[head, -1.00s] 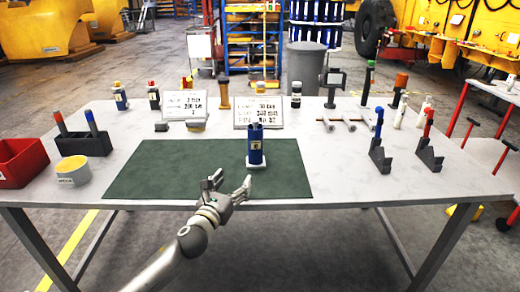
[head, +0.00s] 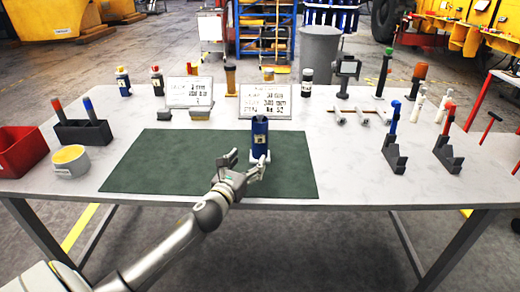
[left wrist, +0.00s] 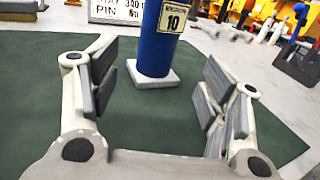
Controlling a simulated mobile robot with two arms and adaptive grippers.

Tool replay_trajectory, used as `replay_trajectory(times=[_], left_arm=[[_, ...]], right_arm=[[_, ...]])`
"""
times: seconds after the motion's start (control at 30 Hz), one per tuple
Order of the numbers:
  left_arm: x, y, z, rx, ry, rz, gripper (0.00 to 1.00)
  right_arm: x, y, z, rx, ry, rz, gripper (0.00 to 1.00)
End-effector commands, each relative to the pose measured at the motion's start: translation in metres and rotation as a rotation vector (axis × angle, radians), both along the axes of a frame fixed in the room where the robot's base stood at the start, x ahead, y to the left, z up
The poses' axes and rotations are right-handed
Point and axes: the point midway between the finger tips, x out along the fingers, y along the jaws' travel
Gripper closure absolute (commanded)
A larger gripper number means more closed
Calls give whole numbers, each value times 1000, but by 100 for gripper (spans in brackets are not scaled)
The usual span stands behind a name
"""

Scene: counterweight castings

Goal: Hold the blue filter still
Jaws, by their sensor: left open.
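The blue filter (head: 260,138) stands upright on a small white base (head: 255,159) on the green mat (head: 160,165). In the left wrist view the filter (left wrist: 160,40) shows a label reading 10, with its top cut off, and its white base (left wrist: 152,77) rests on the mat. My left gripper (head: 247,164) is open just in front of the filter. In the left wrist view the filter stands ahead of and between the open fingers (left wrist: 160,92), not visibly touching the pads. My right gripper is not in view.
Two sign boards (head: 189,91) (head: 265,101) stand behind the mat. A red bin (head: 20,152), a yellow-topped cup (head: 70,161) and a dark holder (head: 83,132) are at the left. Dark stands (head: 394,152) with tools are at the right. The mat's left part is bare.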

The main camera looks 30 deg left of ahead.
Motion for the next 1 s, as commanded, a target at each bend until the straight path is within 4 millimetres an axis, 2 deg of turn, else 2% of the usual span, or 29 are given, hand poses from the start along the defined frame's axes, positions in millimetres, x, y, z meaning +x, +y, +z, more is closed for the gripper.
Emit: replay_trajectory(times=[0.1,0.3,0.77,1.0], left_arm=[[21,4,2,-3,-3,2,30],[45,9,1,-2,-1,1,30],[52,10,0,-1,0,1,30],[79,17,-1,-3,-1,2,30]], right_arm=[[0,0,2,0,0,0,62],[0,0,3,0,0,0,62],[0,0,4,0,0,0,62],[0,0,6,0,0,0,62]])
